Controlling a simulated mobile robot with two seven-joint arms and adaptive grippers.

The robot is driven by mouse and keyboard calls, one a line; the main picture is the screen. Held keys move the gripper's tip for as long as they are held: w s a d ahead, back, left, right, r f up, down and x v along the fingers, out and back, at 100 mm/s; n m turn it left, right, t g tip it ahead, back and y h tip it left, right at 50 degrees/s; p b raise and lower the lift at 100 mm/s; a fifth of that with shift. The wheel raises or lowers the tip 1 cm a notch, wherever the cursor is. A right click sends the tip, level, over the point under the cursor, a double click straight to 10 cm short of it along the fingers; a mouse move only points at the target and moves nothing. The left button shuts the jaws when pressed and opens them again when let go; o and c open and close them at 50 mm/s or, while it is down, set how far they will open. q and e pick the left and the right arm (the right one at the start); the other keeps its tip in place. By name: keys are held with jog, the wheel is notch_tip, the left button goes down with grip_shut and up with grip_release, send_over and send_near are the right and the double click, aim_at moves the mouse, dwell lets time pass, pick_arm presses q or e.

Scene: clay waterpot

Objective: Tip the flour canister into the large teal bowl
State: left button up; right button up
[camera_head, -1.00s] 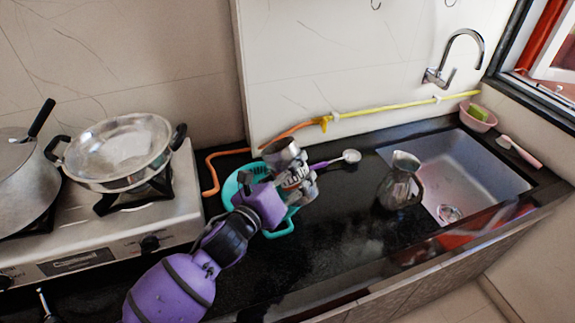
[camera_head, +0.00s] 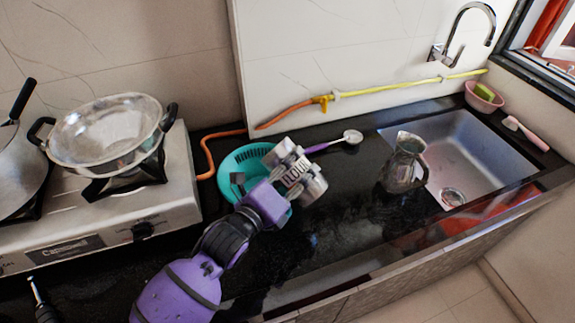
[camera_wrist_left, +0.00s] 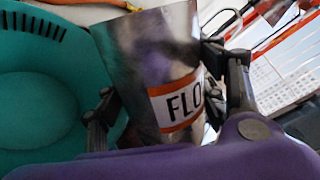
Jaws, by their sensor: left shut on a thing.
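The flour canister (camera_head: 297,172) is a metal cylinder with an orange-edged white label. My left gripper (camera_head: 288,181) is shut on it and holds it strongly tilted, its upper-left end by the right rim of the large teal bowl (camera_head: 231,161). In the left wrist view the canister (camera_wrist_left: 150,45) sits between the two fingers, label facing the camera, and the bowl (camera_wrist_left: 82,82) fills the left side. No flour shows in the visible part of the bowl. The canister's mouth is not clear, and the arm and canister hide part of the bowl. My right gripper is not in view.
A stove (camera_head: 150,215) with a steel pan (camera_head: 105,130) stands left of the bowl. A purple-handled spoon (camera_head: 330,143) lies behind the canister. A metal jug (camera_head: 403,165) stands by the sink (camera_head: 470,150) at right. The black counter front of the jug is clear.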

pick_arm(q)
jog(key=shift+w+r+n, duration=0.1)
jog(key=shift+r+n, duration=0.2)
jog(key=shift+d+f+n, duration=0.1)
jog(key=shift+f+n, duration=0.15)
jog(key=shift+n, duration=0.35)
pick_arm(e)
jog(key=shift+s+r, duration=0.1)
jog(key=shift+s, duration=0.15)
pick_arm(q)
jog(key=shift+r+n+h+p, duration=0.1)
jog(key=shift+n+h+p, duration=0.25)
jog(key=shift+n, duration=0.25)
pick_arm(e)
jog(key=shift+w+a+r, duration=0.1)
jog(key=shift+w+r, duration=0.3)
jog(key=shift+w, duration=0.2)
